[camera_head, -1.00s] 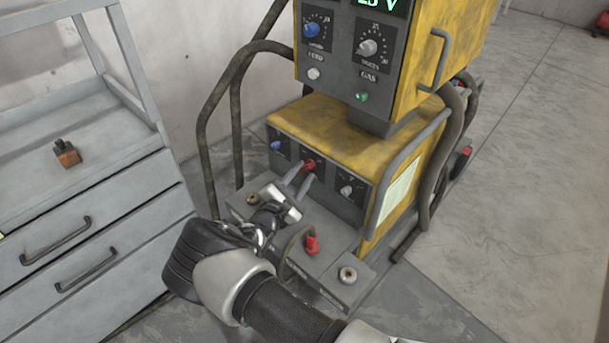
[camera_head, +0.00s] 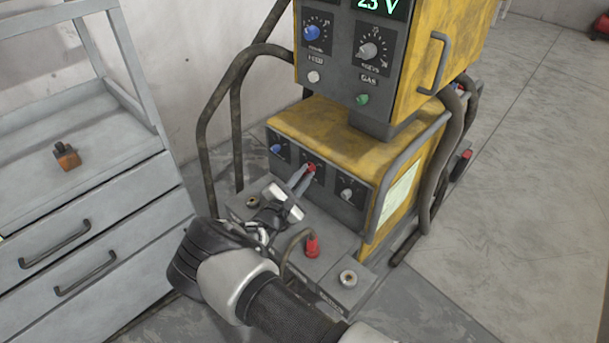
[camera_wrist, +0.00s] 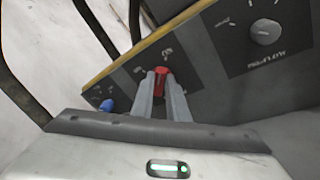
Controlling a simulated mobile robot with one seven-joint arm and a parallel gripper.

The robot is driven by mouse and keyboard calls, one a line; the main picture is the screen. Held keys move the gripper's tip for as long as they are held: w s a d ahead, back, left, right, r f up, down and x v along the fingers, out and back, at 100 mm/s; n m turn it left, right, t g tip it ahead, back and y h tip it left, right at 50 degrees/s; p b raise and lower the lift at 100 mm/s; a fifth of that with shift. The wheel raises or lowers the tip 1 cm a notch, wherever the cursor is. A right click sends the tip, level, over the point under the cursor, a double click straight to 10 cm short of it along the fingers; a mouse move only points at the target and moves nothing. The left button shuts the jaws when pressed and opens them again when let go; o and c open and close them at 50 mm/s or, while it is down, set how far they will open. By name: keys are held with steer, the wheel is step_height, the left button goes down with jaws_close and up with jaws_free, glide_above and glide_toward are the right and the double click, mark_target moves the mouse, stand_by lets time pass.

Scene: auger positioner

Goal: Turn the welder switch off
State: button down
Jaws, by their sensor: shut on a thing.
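The yellow and grey welder (camera_head: 340,135) stands on the floor in the middle of the head view. Its red switch (camera_head: 310,168) is on the lower front panel, between a blue knob and a white knob. My gripper (camera_head: 306,172) reaches the panel from the lower left, its fingers shut on the red switch. In the wrist view the red switch (camera_wrist: 161,82) shows between the two fingertips (camera_wrist: 162,88).
A blue knob (camera_head: 276,149) and a white knob (camera_head: 347,193) flank the switch. A red cable plug (camera_head: 312,246) stands on the ledge below, near my wrist. Dark bent tubes rise at the left. A grey drawer cabinet (camera_head: 100,215) stands left.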

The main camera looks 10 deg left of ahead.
steer(key=n+g+h, duration=0.1)
steer(key=n, duration=0.3)
steer(key=a+n+g+h, duration=0.1)
steer(key=n+g, duration=0.1)
steer(key=n, duration=0.3)
steer(key=n+g, duration=0.1)
steer(key=n, duration=0.4)
steer(key=shift+w+a+r+g+h, duration=0.15)
steer(key=shift+w+r+g+h, duration=0.15)
steer(key=shift+w+h, duration=0.1)
steer(key=shift+s+n, duration=0.1)
steer(key=shift+n, duration=0.3)
stand_by(0.3)
steer(key=c, duration=1.7)
jaws_free()
